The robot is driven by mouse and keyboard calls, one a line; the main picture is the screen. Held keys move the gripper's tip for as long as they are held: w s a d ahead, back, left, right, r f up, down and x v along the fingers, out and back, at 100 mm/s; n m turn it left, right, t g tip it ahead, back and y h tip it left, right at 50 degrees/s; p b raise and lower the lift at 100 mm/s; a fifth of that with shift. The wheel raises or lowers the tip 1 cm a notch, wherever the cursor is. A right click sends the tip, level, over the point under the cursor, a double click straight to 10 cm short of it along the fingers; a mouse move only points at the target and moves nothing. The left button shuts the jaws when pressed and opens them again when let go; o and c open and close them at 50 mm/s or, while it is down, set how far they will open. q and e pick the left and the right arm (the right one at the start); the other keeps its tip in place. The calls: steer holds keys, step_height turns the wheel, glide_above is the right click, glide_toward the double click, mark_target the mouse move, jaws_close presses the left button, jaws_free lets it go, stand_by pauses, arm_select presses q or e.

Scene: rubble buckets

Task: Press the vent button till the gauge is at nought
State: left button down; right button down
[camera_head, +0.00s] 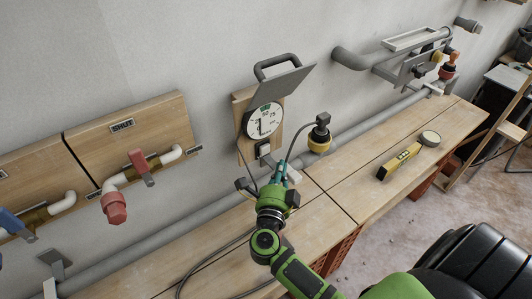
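A round white gauge (264,120) is mounted on a wooden board on the wall, with a grey hinged lid (285,82) tilted up above it. Its dark needle shows, but its exact reading is too small to tell. A small dark box with a pale face (263,149) sits just under the dial; it looks like the vent button. My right gripper (284,174) is just below and right of this box, seen from behind. A gap seems to lie between them, though contact cannot be judged surely. Its fingers are small and partly hidden. My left gripper is not in view.
A grey pipe (350,133) runs along the wall behind the wooden bench (335,180). A black and yellow fitting (320,138) stands right of the gauge. A red-handled valve (140,162) is at left.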

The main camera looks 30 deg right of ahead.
mark_target(265, 150)
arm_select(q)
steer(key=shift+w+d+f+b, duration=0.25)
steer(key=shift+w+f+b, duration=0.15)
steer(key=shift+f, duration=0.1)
arm_select(e)
steer(key=w, duration=0.4)
steer(key=shift+w+a, duration=0.1)
steer(key=shift+a, duration=0.1)
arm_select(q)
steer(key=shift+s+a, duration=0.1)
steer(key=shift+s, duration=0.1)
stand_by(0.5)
arm_select(e)
steer(key=shift+w, duration=0.45)
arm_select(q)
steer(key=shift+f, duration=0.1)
arm_select(e)
steer(key=shift+w, duration=0.5)
stand_by(0.6)
steer(key=shift+s, duration=0.2)
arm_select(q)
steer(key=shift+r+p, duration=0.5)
arm_select(e)
steer(key=shift+s, duration=0.75)
